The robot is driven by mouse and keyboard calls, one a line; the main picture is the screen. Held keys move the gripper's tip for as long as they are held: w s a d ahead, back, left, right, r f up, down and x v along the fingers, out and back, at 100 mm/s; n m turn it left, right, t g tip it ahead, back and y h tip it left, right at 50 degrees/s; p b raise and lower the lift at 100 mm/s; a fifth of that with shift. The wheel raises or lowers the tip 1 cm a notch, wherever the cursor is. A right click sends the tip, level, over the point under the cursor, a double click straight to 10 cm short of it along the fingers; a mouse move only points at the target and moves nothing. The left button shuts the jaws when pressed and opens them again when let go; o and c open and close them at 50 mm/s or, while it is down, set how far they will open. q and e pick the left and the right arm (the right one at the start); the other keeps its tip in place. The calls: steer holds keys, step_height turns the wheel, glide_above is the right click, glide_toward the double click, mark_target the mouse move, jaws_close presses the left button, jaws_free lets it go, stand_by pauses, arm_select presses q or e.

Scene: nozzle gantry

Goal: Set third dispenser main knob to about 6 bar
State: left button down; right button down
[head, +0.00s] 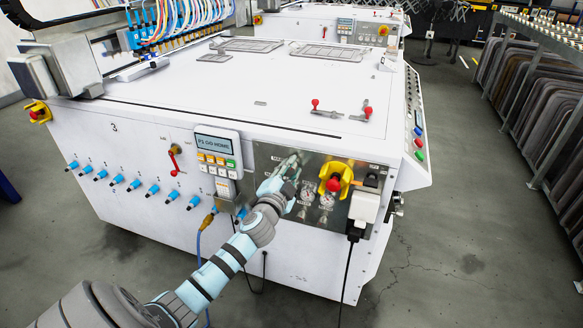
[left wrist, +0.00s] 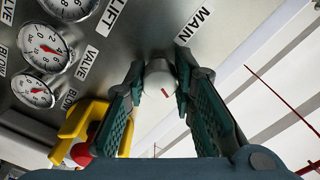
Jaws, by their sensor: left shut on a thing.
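The pale round main knob (left wrist: 160,88) with a short red mark sits under the MAIN label (left wrist: 194,25) on the grey metal panel (head: 262,157). My left gripper (left wrist: 160,76) is shut on the knob, one finger on each side of it. In the head view my left gripper (head: 291,163) reaches the left part of the panel and hides the knob. Three dials with red-tipped scales show left of the knob in the left wrist view; the upper one (left wrist: 68,6) is cut off by the frame edge. I cannot tell which dial belongs to MAIN. My right gripper is not in view.
A yellow guard with a red knob (head: 334,184) stands out from the panel right of my gripper. A control display (head: 214,144) with buttons is to the left. White and black plugs (head: 363,207) with cables hang at the right. Open floor lies in front.

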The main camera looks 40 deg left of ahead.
arm_select(q)
steer(key=shift+m, duration=0.3)
steer(key=c, duration=1.3)
jaws_free()
steer(key=shift+c, duration=0.2)
steer(key=shift+s, duration=0.1)
steer(key=v, duration=1.2)
